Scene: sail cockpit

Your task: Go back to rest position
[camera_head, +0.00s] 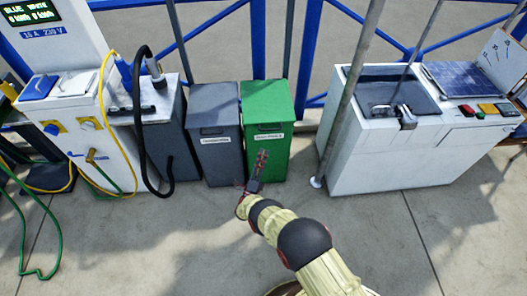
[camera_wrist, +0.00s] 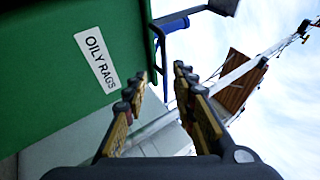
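My gripper (camera_head: 262,160) is in front of the green bin (camera_head: 268,104) in the head view, with my arm reaching up from the bottom right. In the wrist view my gripper's two fingers (camera_wrist: 162,77) stand apart with nothing between them. The green bin also shows there on the left (camera_wrist: 60,60), with a white label reading OILY RAGS (camera_wrist: 97,62). The bin's lid looks closed in the head view. I cannot tell how far the fingertips are from the bin.
A grey bin (camera_head: 214,135) stands left of the green one. Further left is a white power pedestal (camera_head: 75,120) with hoses and cables. A white console (camera_head: 375,155) with a sink and a thin pole (camera_head: 345,105) stand right. Concrete floor (camera_head: 150,245) is open in front.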

